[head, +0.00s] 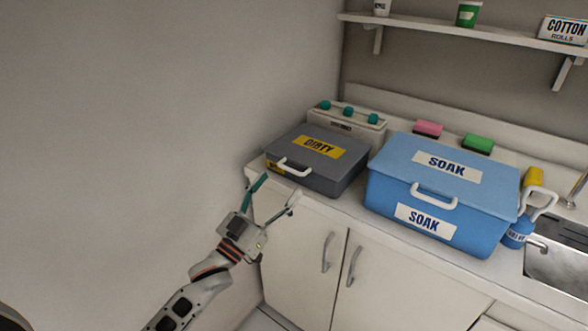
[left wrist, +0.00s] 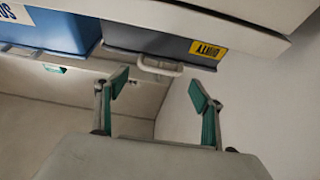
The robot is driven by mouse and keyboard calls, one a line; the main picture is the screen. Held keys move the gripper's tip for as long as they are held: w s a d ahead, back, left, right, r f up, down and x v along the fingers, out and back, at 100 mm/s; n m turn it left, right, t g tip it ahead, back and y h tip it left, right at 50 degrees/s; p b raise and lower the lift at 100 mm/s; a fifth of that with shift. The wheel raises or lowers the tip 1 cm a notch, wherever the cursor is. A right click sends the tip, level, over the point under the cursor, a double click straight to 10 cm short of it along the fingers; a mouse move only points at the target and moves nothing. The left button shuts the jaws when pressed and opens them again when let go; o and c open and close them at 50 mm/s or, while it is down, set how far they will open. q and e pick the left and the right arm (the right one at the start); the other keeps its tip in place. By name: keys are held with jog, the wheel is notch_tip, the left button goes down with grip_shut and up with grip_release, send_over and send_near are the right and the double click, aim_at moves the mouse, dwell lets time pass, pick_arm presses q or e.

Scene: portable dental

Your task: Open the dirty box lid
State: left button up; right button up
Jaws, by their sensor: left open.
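The dirty box (head: 345,182) is grey with a yellow DIRTY label and stands at the left end of the counter. Its lid (head: 312,134) is down, with a white handle (head: 293,168) at the front. My left gripper (head: 279,190) is open and empty, in front of the box and just below its handle in the head view. In the left wrist view, which is upside down, the handle (left wrist: 158,67) lies beyond the gap between the open fingertips (left wrist: 158,88), apart from them. My right gripper is not in view.
A blue SOAK box (head: 385,195) stands right of the dirty box, with a blue bottle (head: 517,235) and a sink (head: 560,262) farther right. A white dispenser with teal knobs (head: 345,124) stands behind. The wall closes off the left; cabinet doors (head: 300,245) lie below the counter.

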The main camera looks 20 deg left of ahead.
aim_at(291, 170)
pick_arm(q)
jog(key=x, duration=0.6)
